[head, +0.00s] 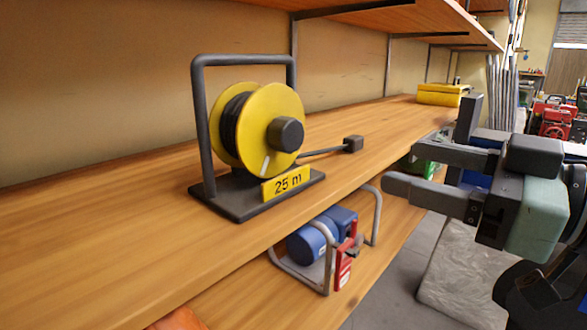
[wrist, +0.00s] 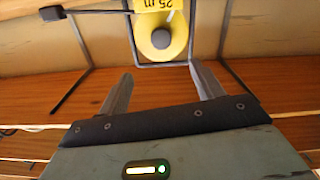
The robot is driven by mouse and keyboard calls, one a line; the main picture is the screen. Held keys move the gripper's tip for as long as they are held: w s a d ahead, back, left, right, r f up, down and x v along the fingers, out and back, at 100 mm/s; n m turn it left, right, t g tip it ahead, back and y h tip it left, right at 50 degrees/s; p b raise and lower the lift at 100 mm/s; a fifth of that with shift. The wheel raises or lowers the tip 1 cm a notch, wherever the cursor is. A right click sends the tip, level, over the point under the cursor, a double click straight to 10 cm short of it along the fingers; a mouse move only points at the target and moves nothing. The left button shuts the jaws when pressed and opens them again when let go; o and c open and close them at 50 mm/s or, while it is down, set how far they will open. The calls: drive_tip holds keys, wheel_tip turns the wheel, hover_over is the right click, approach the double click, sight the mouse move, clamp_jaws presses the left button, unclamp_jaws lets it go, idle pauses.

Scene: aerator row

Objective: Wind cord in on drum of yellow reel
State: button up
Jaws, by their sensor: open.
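The yellow reel (head: 290,101) stands upright on the upper shelf, in a dark frame with a flat base and a "25 m" label (head: 286,183). Dark cord (head: 229,125) is wound on its drum. A dark round knob (head: 285,135) sits on its near face, and a white mark shows low on that face. A short length of cord runs right to a dark plug (head: 353,143) on the shelf. My gripper (head: 408,170) is open and empty, right of the reel and apart from it. The wrist view shows the reel (wrist: 176,39) upside down beyond my open fingers (wrist: 162,88).
A yellow case (head: 441,94) lies farther along the upper shelf (head: 100,230). A blue machine in a grey tube frame (head: 326,240) stands on the shelf below. Another shelf board (head: 420,18) hangs above. The floor aisle is at the right.

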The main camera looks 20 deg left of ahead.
drive_tip(key=a, duration=0.1)
drive_tip(key=p, duration=1.5)
approach(294, 137)
drive_tip(key=a, duration=0.1)
drive_tip(key=x, duration=0.9)
drive_tip(key=shift+w+b, duration=0.25)
drive_tip(key=shift+b, duration=0.1)
drive_tip(key=c, duration=1)
